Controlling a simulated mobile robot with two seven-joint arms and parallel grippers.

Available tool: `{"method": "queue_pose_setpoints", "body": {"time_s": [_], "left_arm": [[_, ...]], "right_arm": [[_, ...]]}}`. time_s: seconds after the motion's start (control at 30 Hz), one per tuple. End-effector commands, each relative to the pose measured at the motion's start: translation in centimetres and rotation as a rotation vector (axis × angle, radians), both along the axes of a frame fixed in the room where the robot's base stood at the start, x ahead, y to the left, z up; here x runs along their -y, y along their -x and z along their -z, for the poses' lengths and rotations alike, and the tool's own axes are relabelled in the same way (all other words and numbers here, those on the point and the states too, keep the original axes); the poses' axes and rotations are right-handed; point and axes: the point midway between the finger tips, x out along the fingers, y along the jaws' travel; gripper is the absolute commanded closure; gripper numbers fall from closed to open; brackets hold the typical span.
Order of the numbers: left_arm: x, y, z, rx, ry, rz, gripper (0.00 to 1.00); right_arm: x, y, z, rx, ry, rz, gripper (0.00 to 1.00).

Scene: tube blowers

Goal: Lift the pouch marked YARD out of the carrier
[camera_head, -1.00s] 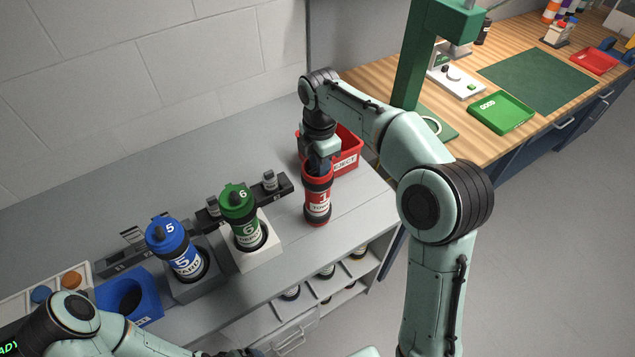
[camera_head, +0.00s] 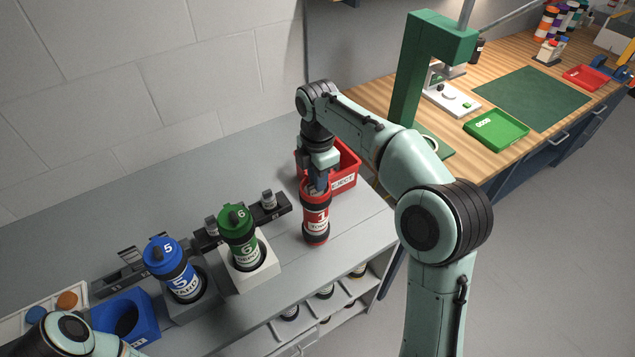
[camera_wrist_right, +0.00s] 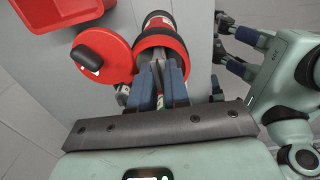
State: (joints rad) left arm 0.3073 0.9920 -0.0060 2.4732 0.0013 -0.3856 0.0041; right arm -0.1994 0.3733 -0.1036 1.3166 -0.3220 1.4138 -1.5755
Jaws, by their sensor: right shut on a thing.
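The red carrier (camera_head: 316,215), with black bands and a white label bearing a 1, stands upright on the grey counter. In the wrist view its end (camera_wrist_right: 162,35) shows, with a round red lid (camera_wrist_right: 98,53) beside it. My right gripper (camera_head: 318,187) points down at the carrier's top. In the wrist view its fingers (camera_wrist_right: 160,85) are closed together at the mouth, with a small greenish and pale bit between them. The YARD marking cannot be read, and most of what is held is hidden. My left gripper (camera_wrist_right: 228,45) shows open and empty at the right of the wrist view.
A red REJECT bin (camera_head: 345,172) stands just behind the carrier. Green (camera_head: 240,240) and blue (camera_head: 178,272) carriers stand in holders to the left, with a blue bin (camera_head: 126,318) beyond. The counter's front edge is close by, above shelves.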

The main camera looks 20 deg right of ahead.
Motion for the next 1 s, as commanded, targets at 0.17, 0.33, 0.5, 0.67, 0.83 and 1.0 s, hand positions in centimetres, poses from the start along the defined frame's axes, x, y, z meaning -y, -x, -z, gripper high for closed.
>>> {"method": "queue_pose_setpoints", "body": {"time_s": [0.17, 0.33, 0.5, 0.67, 0.83, 1.0], "left_arm": [[0.0, -1.5, -1.1, 0.018, -0.001, 0.0, 0.0], [0.0, -1.5, -1.1, 0.017, 0.0, 0.001, 0.0], [0.0, -1.4, -1.0, 0.016, 0.0, 0.0, 0.0], [0.0, -1.3, -1.0, 0.016, 0.0, 0.0, 0.0], [0.0, -1.4, -1.0, 0.016, 0.0, 0.0, 0.0], [0.0, -1.4, -1.0, 0.016, 0.0, 0.0, 0.0]], "right_arm": [[0.0, -0.3, -4.0, 0.01, 0.0, 0.001, 1.0], [0.0, -0.2, -7.3, 0.008, -0.001, 0.0, 1.0], [0.0, -0.1, -10.5, 0.007, -0.001, 0.001, 1.0], [-0.1, -0.2, -13.1, 0.005, -0.001, 0.0, 1.0], [0.3, -0.2, -14.2, -0.007, -0.006, 0.012, 1.0], [0.3, -0.1, -15.1, -0.006, -0.007, 0.011, 1.0]]}}
